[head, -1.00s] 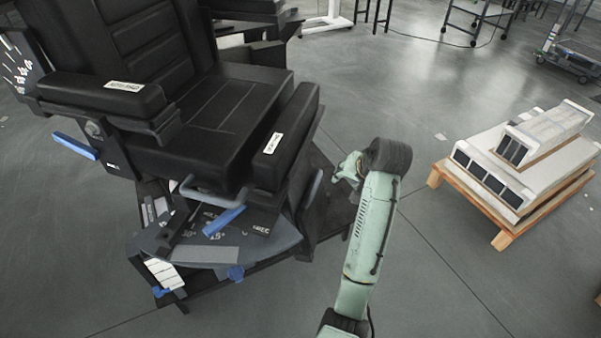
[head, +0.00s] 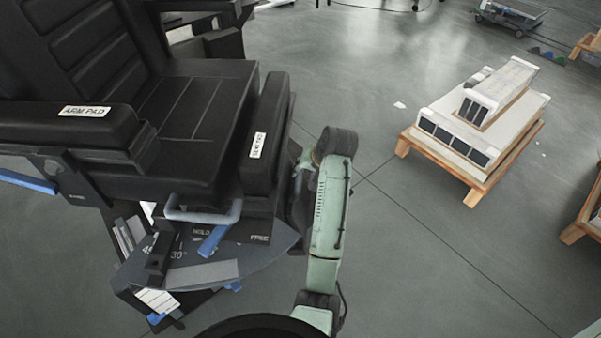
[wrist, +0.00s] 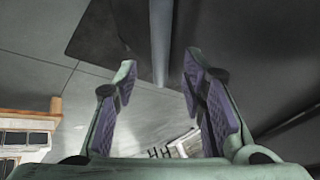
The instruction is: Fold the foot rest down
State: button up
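The black chair (head: 185,125) fills the left of the head view, with padded arms and a grey bent bar (head: 204,214) at its seat front. A blue lever (head: 214,241) is below, by a plate (head: 235,262) marked with angles, HOLD and FREE. I cannot clearly pick out the foot rest; my arm covers the area right of the seat. My gripper (wrist: 160,76) is open in the wrist view, its purple-padded fingers apart. A grey bar (wrist: 161,40) lies ahead between the fingertips, not visibly clamped. A dark panel (wrist: 110,30) lies beyond; whether it is the foot rest is unclear.
A wooden pallet (head: 408,145) with stacked pale boxes (head: 495,105) stands on the floor to the right. Another pallet (head: 572,236) shows at the right edge. The grey floor (head: 420,270) between is clear.

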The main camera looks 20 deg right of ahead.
aim_at(300, 175)
jog(key=shift+x, duration=2.35)
jog(key=shift+c, duration=0.2)
jog(key=shift+r, duration=0.1)
grip_shut()
